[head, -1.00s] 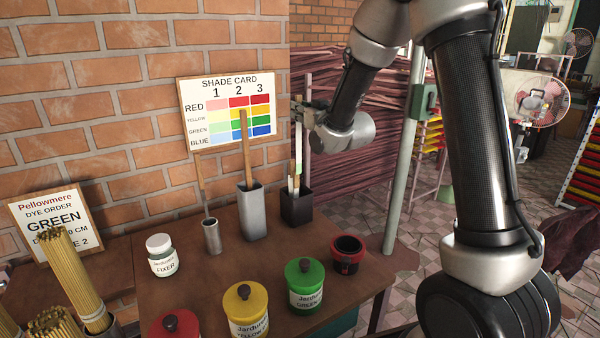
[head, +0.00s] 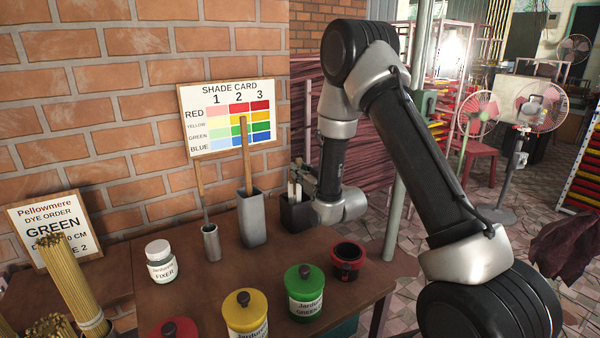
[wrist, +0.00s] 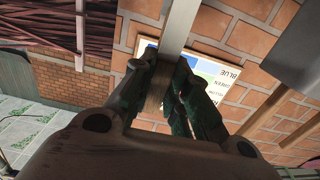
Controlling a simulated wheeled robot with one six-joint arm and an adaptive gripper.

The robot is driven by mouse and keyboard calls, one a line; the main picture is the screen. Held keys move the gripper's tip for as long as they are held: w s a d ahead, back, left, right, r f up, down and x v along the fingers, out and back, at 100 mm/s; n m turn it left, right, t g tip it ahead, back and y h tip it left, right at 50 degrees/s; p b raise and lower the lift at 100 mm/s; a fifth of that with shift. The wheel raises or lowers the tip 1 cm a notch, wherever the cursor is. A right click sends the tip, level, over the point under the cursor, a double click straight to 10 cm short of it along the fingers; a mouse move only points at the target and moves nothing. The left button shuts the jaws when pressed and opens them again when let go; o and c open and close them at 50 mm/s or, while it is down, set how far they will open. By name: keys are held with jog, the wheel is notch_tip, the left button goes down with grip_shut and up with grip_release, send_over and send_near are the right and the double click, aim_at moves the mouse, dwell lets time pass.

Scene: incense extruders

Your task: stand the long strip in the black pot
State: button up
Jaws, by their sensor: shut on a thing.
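The long strip is pale and runs between the fingers of my gripper in the wrist view (wrist: 180,25). My gripper (wrist: 160,85) is shut on it near one end. In the head view my gripper (head: 306,174) is low, just above and beside the black pot (head: 296,215). The black pot is square and stands at the back right of the table. Short white strips (head: 294,190) show at its mouth. I cannot tell which of them is the held strip, nor how deep its lower end is. The pot is not clear in the wrist view.
A tall grey square pot (head: 252,220) with a wooden stick stands left of the black pot, and a small grey cylinder (head: 211,243) farther left. A red-black cup (head: 347,262) and a green jar (head: 304,293) are in front. The shade card (head: 232,118) is behind.

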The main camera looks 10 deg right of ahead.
jog(key=shift+f, duration=0.2)
jog(key=o, duration=0.7)
